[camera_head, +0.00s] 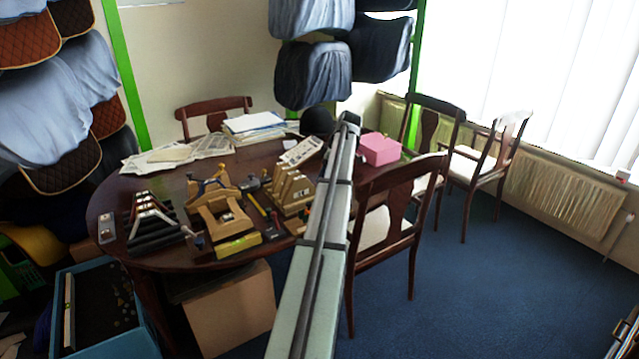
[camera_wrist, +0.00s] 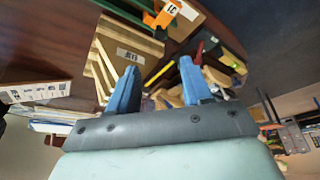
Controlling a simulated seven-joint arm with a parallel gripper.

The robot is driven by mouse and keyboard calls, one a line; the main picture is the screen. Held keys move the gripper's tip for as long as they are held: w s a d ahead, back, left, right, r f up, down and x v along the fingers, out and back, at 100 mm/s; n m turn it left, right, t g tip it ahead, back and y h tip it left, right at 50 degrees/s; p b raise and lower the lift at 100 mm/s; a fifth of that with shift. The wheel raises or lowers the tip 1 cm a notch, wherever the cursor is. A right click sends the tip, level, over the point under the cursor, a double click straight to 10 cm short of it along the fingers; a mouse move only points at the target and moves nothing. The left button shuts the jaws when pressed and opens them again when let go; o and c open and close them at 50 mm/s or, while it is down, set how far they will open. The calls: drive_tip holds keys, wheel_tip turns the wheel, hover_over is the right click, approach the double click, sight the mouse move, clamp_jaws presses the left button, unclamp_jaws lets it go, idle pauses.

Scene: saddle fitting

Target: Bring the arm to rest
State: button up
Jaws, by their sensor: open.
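My gripper (camera_wrist: 160,66) shows in the wrist view as two blue fingers on a dark grey bar. The fingers are spread apart and nothing is between them. Behind them are a stepped wooden rack (camera_wrist: 118,52) with a small label and several tools and wooden parts on the dark table, apart from the fingers as far as I can tell. In the head view my pale arm reaches up the middle, over the table's right part. I cannot make out the fingers in that view.
The dark oval table (camera_head: 112,193) carries a wooden stand (camera_head: 222,215), a rack of dark bars (camera_head: 155,228), the stepped wooden rack (camera_head: 290,188), papers (camera_head: 175,154) and a pink box (camera_head: 380,150). Chairs (camera_head: 398,205) stand right of my arm.

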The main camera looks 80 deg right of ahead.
drive_tip(key=shift+s+r, duration=0.25)
drive_tip(key=shift+r, duration=0.25)
